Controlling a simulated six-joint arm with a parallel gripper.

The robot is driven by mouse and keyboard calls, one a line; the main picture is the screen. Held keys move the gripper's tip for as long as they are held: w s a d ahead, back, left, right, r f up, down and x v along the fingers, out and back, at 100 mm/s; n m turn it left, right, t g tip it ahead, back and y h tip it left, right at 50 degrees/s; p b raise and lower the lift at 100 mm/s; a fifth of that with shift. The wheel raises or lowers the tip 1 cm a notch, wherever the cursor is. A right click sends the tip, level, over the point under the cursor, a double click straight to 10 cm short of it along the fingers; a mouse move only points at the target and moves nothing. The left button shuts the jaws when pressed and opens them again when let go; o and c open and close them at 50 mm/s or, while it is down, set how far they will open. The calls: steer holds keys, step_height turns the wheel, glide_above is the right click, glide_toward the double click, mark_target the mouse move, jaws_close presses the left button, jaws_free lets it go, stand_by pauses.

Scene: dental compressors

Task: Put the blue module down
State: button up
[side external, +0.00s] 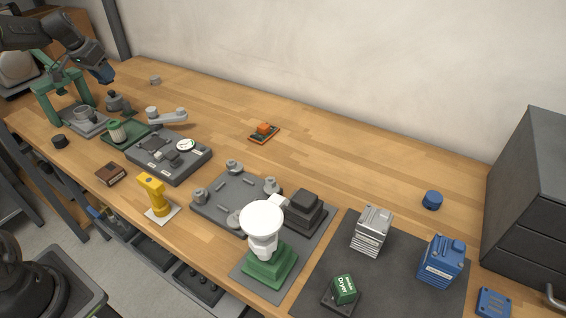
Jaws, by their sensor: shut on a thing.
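My gripper (99,68) is at the upper left, raised above the far left end of the bench, near the green frame (62,82). It is shut on a small dark blue piece, the blue module (106,75), which hangs clear of the bench top at the gripper's tip. The module is small in this view and partly covered by the gripper, so its shape and the finger contact are hard to make out.
Below stand grey fittings (118,102) and a green tray with a ribbed cylinder (116,131). A grey unit with a gauge (170,158) and a yellow tool (155,195) are nearer the middle. Bare wood (330,160) lies along the back. Blue parts (441,262) stand at right.

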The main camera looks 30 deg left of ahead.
steer(key=w+d+m+h, duration=0.15)
steer(key=w+d, duration=0.25)
steer(key=d, duration=0.6)
steer(key=w+d+m, duration=0.3)
steer(key=w+d, duration=0.2)
steer(key=d, duration=0.5)
steer(key=d+m+g+h, duration=0.15)
steer(key=d+m, duration=0.45)
steer(key=d, duration=1.7)
steer(key=shift+h, duration=0.4)
steer(key=w+d+f, duration=0.1)
steer(key=d+f, duration=0.2)
steer(key=f, duration=0.1)
steer(key=w+d+f, duration=0.1)
steer(key=d+f, duration=0.2)
steer(key=d, duration=0.1)
steer(key=w+d+f, duration=0.1)
steer(key=d+f, duration=0.2)
steer(key=f, duration=0.1)
steer(key=shift+w+d+f, duration=0.15)
steer(key=shift+d+f, duration=0.2)
steer(key=shift+w+d+f, duration=0.1)
steer(key=shift+d+f, duration=0.2)
steer(key=shift+f, duration=1.85)
